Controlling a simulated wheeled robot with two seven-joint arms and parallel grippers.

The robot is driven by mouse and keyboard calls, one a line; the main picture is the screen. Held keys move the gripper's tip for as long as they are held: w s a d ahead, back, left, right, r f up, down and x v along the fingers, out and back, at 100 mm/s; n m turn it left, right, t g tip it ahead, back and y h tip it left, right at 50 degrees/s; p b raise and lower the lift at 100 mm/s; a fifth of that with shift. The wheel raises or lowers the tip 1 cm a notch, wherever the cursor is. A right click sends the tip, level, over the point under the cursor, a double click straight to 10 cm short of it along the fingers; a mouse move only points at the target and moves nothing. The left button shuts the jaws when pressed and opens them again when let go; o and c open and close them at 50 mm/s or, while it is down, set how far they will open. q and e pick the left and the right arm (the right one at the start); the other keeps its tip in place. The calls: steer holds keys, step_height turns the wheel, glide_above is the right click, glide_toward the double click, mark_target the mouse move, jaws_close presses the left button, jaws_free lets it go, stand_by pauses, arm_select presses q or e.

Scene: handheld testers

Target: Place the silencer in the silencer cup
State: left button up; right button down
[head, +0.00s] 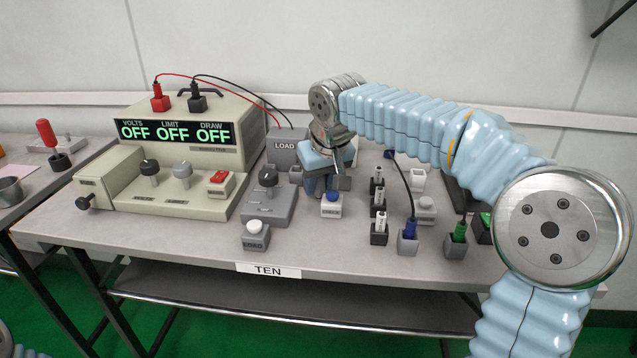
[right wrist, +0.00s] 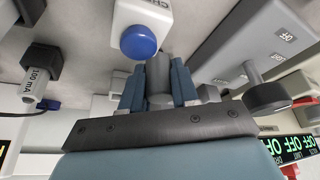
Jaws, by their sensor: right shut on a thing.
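My right gripper (head: 319,184) is low over the middle of the bench, just behind the small box with a blue button (head: 331,203). In the right wrist view its blue fingers (right wrist: 157,88) are shut on a plain grey cylinder (right wrist: 158,78), which seems to be the silencer. The fingers hide most of it in the head view. I cannot tell whether its far end touches anything. No label marks a silencer cup; a grey round cup (head: 10,191) stands on the left table, partly cut off. My left gripper is not in view.
A beige power supply (head: 190,135) reading OFF stands left, with red and black leads to the LOAD box (head: 285,146). A grey knob box (head: 268,205) is left of my gripper. Small plug holders (head: 379,232) stand to its right. The bench's front edge is fairly clear.

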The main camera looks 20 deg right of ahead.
steer(key=shift+f, duration=0.2)
steer(key=c, duration=1.1)
jaws_free()
